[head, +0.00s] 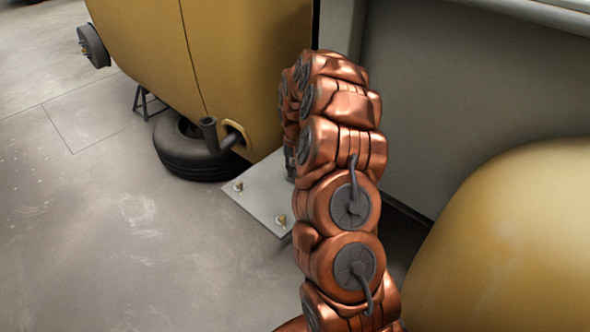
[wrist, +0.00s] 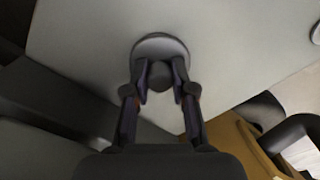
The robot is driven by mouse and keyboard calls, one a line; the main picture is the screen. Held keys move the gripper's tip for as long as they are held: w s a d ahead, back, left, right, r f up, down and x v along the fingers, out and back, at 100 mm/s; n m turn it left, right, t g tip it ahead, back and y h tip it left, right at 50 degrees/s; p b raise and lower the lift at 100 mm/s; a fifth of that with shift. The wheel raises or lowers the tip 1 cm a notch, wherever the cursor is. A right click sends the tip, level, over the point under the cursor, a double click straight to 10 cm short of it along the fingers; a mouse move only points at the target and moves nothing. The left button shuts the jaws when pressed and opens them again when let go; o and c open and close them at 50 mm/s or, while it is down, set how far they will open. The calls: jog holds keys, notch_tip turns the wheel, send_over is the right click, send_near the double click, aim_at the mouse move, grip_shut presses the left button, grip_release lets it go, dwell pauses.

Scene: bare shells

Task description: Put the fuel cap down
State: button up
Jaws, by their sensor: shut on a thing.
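The fuel cap shows in the wrist view as a round grey disc (wrist: 160,46) with a dark knob in its middle. My gripper (wrist: 160,78) has its two fingers closed on the knob. The cap is over a pale flat plate (wrist: 85,40); I cannot tell whether it touches it. In the head view the plate (head: 262,205) lies on the floor beside the yellow body (head: 225,60), with brass-coloured bolts on it. My copper arm hides the cap and most of the gripper there.
A dark filler pipe (head: 209,130) sticks out of the yellow body above a tyre (head: 185,163) on the floor. A grey wall (head: 450,100) stands to the right, with a rounded yellow shape (head: 510,260) in front.

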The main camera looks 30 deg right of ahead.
jog(key=shift+f, duration=0.1)
jog(key=o, duration=0.9)
jog(key=shift+o, duration=0.2)
notch_tip(320, 180, up, 12)
jog(key=p, duration=0.2)
jog(key=s+a+r+n, duration=0.2)
jog(key=s+a+r, duration=0.3)
jog(key=a, duration=0.5)
jog(key=s+a+r+n+g, duration=0.1)
jog(key=s+a+r+n, duration=0.15)
jog(key=s+a, duration=0.65)
jog(key=s+a+n+g, duration=0.1)
jog(key=s+a, duration=0.1)
jog(key=s, duration=0.9)
jog(key=s+a+n+g, duration=0.1)
jog(key=s+a, duration=0.2)
jog(key=s, duration=0.9)
jog(key=shift+s+a+f, duration=0.15)
jog(key=shift+s+f, duration=0.15)
jog(key=shift+f, duration=0.05)
